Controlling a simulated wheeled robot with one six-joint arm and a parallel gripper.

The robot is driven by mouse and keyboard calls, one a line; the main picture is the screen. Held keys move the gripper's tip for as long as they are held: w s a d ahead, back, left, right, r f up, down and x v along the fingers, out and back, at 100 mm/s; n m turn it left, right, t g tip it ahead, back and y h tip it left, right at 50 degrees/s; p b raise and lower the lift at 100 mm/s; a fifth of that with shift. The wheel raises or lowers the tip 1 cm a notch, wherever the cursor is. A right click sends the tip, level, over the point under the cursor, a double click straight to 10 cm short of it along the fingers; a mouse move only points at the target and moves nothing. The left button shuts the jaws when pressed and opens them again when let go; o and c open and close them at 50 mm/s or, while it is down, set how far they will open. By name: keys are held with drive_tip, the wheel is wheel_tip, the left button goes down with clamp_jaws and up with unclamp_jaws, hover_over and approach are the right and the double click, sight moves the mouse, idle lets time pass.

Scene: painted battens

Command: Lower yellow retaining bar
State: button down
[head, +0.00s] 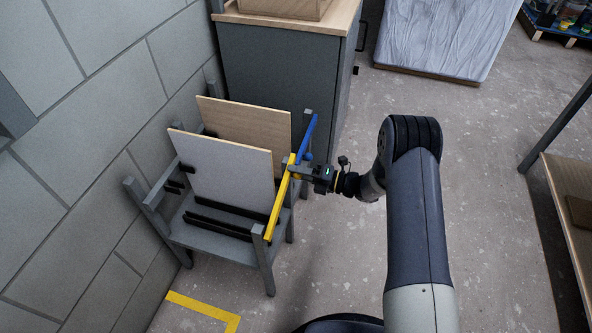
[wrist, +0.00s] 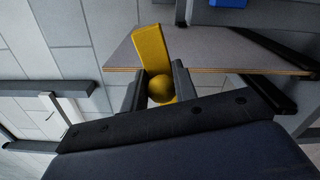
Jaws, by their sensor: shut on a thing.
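The yellow retaining bar (head: 277,211) runs along the front of a grey rack in the head view, sloping up from the front post toward the back. My gripper (head: 297,171) is at the bar's upper end. In the wrist view the yellow bar (wrist: 151,50) and its round yellow knob (wrist: 161,88) show between the jaws. My gripper (wrist: 158,92) is shut on the knob. A white panel (head: 221,173) stands in the rack behind the yellow bar. The bar's far end is hidden in the wrist view.
A blue bar (head: 309,138) is on the rack beside the yellow one, with a wooden panel (head: 245,132) behind it. The rack (head: 213,244) stands by a block wall. A grey cabinet (head: 285,75) is behind. The floor at right is open up to a bench (head: 570,215).

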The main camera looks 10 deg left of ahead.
wheel_tip(320, 180, down, 6)
drive_tip(key=m+b, duration=0.2)
drive_tip(key=m, duration=0.1)
drive_tip(key=shift+w+f+m+b, duration=0.2)
drive_tip(key=shift+w+m+b, duration=0.15)
drive_tip(key=shift+w+m, duration=0.1)
drive_tip(key=shift+f, duration=0.1)
drive_tip(key=c, duration=1.2)
unclamp_jaws()
drive_tip(key=shift+o, duration=0.3)
drive_tip(key=d+p, duration=0.1)
drive_tip(key=d, duration=1)
drive_tip(key=shift+s, duration=0.45)
drive_tip(key=shift+a, duration=0.15)
